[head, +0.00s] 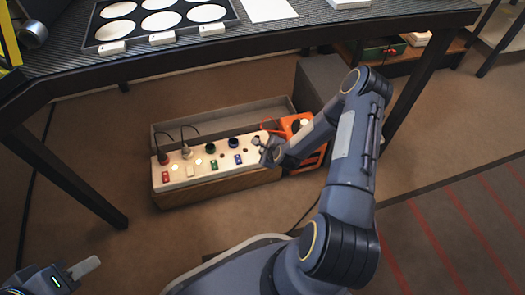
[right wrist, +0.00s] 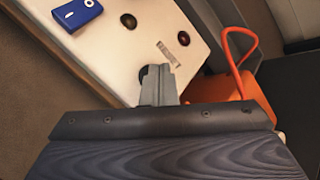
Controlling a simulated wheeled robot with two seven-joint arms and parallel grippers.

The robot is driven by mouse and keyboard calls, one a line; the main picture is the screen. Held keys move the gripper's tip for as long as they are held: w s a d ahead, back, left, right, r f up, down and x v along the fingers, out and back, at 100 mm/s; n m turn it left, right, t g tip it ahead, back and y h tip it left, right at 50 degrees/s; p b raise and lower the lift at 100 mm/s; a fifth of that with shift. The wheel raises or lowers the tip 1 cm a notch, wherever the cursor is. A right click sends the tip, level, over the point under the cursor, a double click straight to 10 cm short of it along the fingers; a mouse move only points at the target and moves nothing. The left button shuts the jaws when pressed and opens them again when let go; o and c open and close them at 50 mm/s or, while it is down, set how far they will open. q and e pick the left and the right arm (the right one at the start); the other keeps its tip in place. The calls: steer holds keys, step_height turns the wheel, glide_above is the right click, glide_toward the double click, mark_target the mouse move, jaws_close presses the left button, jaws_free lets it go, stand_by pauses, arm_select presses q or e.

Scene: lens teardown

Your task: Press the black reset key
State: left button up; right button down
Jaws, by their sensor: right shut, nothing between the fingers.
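A low box with a white top panel (head: 200,176) stands on the floor under the table; the panel also shows in the right wrist view (right wrist: 110,62). My right gripper (head: 264,148) is shut and empty, over the panel's right end. In the right wrist view its fingertips (right wrist: 158,84) are at a round black key (right wrist: 146,71) and partly cover it. I cannot tell whether they touch it. A small pale label (right wrist: 168,54) lies beside it. My left gripper (head: 78,272) is low at the left, away from the panel; its opening is unclear.
The panel carries coloured blocks, such as a blue one (right wrist: 78,13), and dark round parts. An orange case (head: 308,158) with a red loop handle (right wrist: 238,48) stands close at its right. A grey bin wall (head: 225,118) is behind. The table edge (head: 250,38) overhangs above.

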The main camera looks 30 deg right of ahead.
steer(key=shift+r, duration=0.1)
steer(key=shift+r+p, duration=0.55)
steer(key=shift+r, duration=0.2)
step_height(320, 180, up, 5)
steer(key=p, duration=0.3)
steer(key=shift+f, duration=0.2)
steer(key=shift+r, duration=0.2)
stand_by(0.4)
